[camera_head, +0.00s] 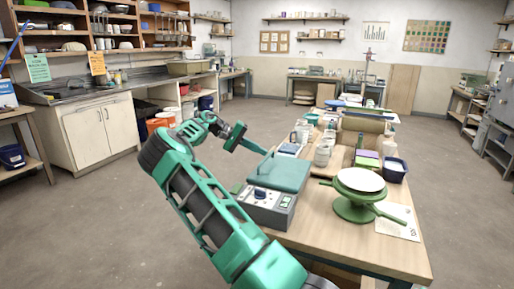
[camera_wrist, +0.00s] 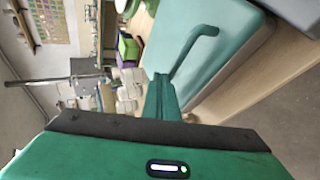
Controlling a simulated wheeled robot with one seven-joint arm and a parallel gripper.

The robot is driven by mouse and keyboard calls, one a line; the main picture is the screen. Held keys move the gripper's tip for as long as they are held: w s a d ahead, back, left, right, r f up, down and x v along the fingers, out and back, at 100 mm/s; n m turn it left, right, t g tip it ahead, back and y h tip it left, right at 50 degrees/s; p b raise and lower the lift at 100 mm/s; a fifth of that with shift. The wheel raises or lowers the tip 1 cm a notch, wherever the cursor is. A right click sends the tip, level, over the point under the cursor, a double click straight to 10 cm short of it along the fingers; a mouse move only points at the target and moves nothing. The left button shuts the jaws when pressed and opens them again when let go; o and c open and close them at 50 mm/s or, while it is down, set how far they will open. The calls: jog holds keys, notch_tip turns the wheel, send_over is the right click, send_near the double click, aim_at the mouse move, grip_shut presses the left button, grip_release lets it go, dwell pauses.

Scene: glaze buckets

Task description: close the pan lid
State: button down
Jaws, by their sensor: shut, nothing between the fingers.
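The pan is a grey unit (camera_head: 268,208) with a dark knob on its front, at the left edge of the wooden table. Its teal lid (camera_head: 281,172) lies over the top, and no gap under it is clear to me. In the wrist view the lid (camera_wrist: 225,45) fills the upper right, with a bent teal handle (camera_wrist: 196,45) on it. My gripper (camera_head: 266,153) is above the lid's far left side. Its fingers (camera_wrist: 161,82) are together and empty, close to the handle's lower end; I cannot tell whether they touch it.
A green banding wheel (camera_head: 356,204) with a pale disc stands to the right of the pan. White cups (camera_head: 322,153), a dark tub (camera_head: 394,169) and boards crowd the table behind. The wooden table front (camera_head: 350,245) is bare. Open floor lies to the left.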

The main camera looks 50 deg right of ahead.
jog(key=shift+w+a+f, duration=0.15)
jog(key=shift+f, duration=0.3)
jog(key=shift+w+a+f, duration=0.15)
jog(key=shift+f, duration=0.25)
jog(key=d+r+v, duration=0.1)
jog(key=v, duration=1.1)
jog(key=shift+w+r, duration=0.2)
jog(key=shift+r, duration=0.2)
jog(key=shift+d, duration=0.1)
